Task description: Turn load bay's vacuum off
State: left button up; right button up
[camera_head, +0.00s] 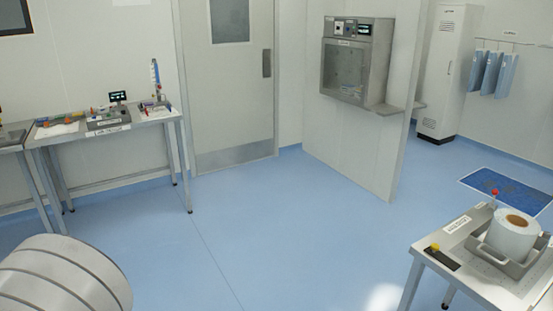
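A steel table (424,252) at the lower right carries a grey tray (483,247) with a white roll (512,236) on a brown core. A red-knobbed part (495,192) stands behind the roll. Neither of my grippers is in view.
A steel bench (95,142) with a small display (118,96) and tools stands at the left. A closed door (230,90), a wall-mounted windowed cabinet (348,68) and a white locker (444,70) stand at the back. The blue floor (285,235) between is clear.

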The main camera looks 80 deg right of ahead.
aim_at(494, 192)
jog(key=z, duration=4.2)
jog(key=i+j+u, duration=0.2)
jog(key=i+j, duration=0.15)
jog(key=i, duration=0.45)
jog(key=i+j+u, duration=0.2)
jog(key=i, duration=0.65)
jog(key=i+j+u, duration=0.2)
jog(key=i, duration=0.65)
jog(key=i+j+z, duration=0.2)
jog(key=i, duration=0.2)
jog(key=i+z, duration=0.2)
jog(key=i, duration=0.2)
jog(key=i+j+z, duration=0.25)
jog(key=i, duration=0.15)
